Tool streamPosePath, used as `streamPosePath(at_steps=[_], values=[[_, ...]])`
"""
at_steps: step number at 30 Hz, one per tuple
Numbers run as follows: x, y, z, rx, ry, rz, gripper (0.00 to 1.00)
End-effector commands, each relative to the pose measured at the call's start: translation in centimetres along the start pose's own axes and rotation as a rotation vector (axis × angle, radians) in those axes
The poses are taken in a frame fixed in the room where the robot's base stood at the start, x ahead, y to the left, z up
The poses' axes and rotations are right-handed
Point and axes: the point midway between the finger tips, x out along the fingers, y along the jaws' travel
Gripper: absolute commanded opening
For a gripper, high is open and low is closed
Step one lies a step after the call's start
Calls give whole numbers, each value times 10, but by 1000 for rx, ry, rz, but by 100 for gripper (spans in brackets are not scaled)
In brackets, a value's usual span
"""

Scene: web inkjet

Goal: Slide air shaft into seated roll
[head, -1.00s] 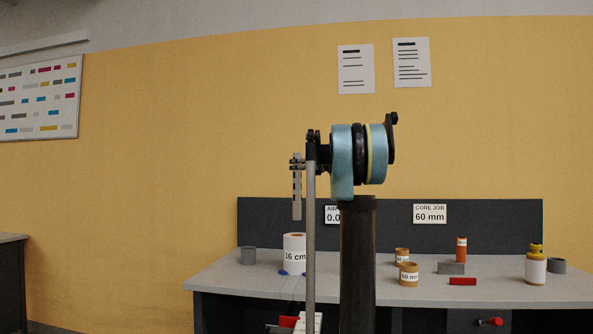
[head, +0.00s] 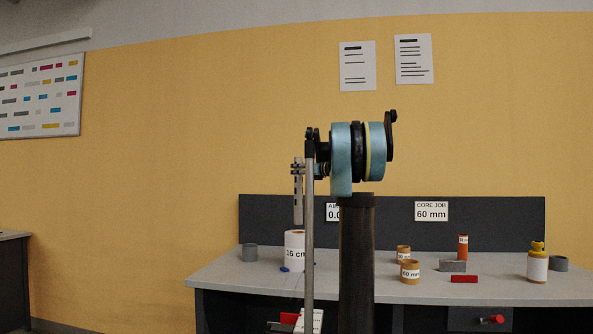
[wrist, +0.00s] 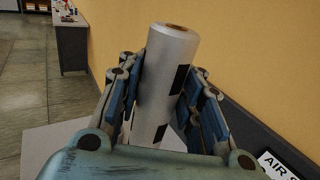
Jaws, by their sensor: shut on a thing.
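The air shaft (wrist: 166,65) is a grey cylinder with black patches and a brownish centre at its end. My gripper (wrist: 162,92) is shut around it, with blue-padded fingers on both sides. In the head view the shaft (head: 298,206) hangs nearly upright from my gripper (head: 298,168), left of my arm. A white roll (head: 293,248) marked 16 cm stands upright on the bench below and beyond the shaft, partly hidden by my arm. The shaft is apart from this roll. I cannot tell whether it is the seated roll.
My arm hides the bench middle.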

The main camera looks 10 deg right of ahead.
Motion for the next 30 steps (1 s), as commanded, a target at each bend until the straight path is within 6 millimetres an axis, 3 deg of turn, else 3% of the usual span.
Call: streamPosePath(at_steps=[12,30], values=[[0,0,-23,1,-1,0,0],[0,0,-26,1,-1,0,0]])
